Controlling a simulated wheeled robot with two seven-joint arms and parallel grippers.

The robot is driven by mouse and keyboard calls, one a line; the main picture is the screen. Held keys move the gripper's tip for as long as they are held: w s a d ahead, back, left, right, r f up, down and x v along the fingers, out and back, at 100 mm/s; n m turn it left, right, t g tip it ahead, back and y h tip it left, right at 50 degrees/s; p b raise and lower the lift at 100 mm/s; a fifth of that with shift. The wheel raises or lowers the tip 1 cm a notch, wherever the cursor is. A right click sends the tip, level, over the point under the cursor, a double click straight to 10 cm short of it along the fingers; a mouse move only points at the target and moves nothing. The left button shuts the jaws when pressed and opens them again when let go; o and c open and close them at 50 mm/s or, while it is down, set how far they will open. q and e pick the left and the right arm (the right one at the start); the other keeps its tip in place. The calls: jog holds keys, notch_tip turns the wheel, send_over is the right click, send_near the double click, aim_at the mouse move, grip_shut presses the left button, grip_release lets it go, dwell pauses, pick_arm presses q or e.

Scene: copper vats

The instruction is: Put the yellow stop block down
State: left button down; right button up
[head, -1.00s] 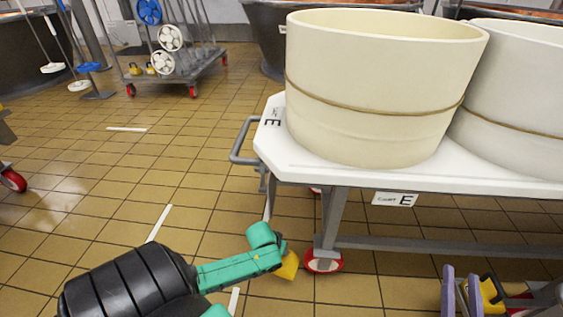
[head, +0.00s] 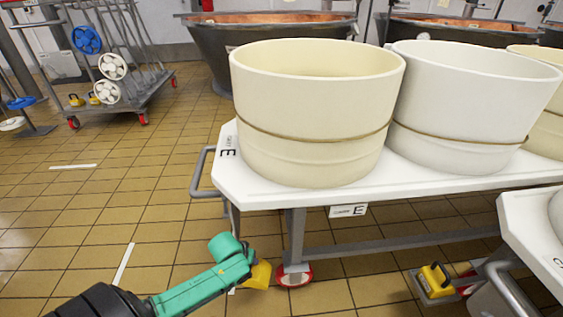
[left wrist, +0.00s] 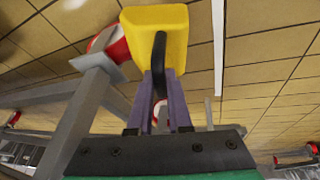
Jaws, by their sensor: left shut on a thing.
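The yellow stop block (head: 260,275) shows low beside the near left wheel of cart E in the head view. In the left wrist view the block (left wrist: 155,30) is at the top middle, its black handle between the purple fingers. My left gripper (left wrist: 160,85) is shut on that handle. In the head view my green forearm hides most of the fingers. The red-and-white wheel (head: 294,276) is close to the block; it also shows in the wrist view (left wrist: 108,42). I cannot tell whether the block touches the floor or the wheel. My right gripper is out of view.
Cart E (head: 300,198) carries large round tubs (head: 305,120). Another yellow block (head: 436,280) with a black handle sits at lower right, near a second white-topped cart (head: 535,215). A grey rack cart (head: 140,100) stands at the back left. The tiled floor at left is open.

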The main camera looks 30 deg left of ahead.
pick_arm(q)
jog(key=s+d+r+m+h+p, duration=0.1)
jog(key=s+d+r+m, duration=0.15)
jog(key=d+r, duration=0.75)
jog(key=s+d+r+m+h+p, duration=0.1)
jog(key=d+r+m, duration=0.2)
jog(key=d+r, duration=0.65)
notch_tip(320, 180, up, 37)
jog(key=a+p, duration=0.2)
jog(key=p, duration=3.5)
jog(key=shift+a, duration=0.3)
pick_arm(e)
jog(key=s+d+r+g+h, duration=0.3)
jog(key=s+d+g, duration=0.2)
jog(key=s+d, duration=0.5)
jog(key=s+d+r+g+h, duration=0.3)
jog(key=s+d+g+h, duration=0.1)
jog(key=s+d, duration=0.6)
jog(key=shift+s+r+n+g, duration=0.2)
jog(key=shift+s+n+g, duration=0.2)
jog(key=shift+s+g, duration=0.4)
